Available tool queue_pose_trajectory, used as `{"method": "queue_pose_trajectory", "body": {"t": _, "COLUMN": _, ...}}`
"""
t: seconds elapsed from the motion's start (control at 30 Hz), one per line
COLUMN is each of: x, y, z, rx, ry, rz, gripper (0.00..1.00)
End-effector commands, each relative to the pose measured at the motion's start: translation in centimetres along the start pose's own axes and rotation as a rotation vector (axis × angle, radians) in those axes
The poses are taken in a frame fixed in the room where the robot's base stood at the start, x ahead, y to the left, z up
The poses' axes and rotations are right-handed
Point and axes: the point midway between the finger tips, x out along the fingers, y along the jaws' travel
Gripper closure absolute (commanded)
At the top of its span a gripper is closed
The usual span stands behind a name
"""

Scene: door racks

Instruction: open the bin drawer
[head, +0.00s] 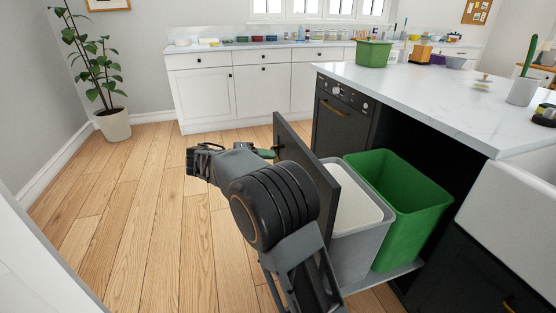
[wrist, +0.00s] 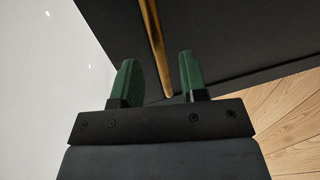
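The bin drawer stands pulled out from the island, with its dark front panel (head: 308,170) well clear of the cabinet. A grey bin (head: 358,250) with a white liner and a green bin (head: 412,205) stand in it, exposed. My gripper (head: 265,153) is at the outer face of the panel, by its brass handle. In the wrist view, the two green fingers (wrist: 160,80) are apart, with the brass handle (wrist: 155,45) running between them. Gaps show on both sides of the handle, so the gripper does not look clamped on it. My arm hides part of the panel.
A dark dishwasher (head: 343,112) is behind the drawer, under the white countertop (head: 430,100). A white sink (head: 520,205) is at the right. Wooden floor (head: 150,200) is free to the left, and a potted plant (head: 113,122) stands by the wall.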

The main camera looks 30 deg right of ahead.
Motion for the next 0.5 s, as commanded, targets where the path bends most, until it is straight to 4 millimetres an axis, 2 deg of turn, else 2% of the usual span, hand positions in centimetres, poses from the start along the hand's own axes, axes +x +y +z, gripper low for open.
{"method": "queue_pose_trajectory", "body": {"t": 0.03, "x": -1.3, "y": 0.3, "z": -0.1, "rx": -0.002, "ry": 0.003, "rz": 0.001, "gripper": 0.6}}
{"method": "queue_pose_trajectory", "body": {"t": 0.2, "x": -4.7, "y": 0.2, "z": 0.0, "rx": -0.002, "ry": 0.002, "rz": 0.0, "gripper": 0.6}}
{"method": "queue_pose_trajectory", "body": {"t": 0.5, "x": -8.8, "y": 0.1, "z": 0.0, "rx": -0.001, "ry": 0.0, "rz": 0.0, "gripper": 0.6}}
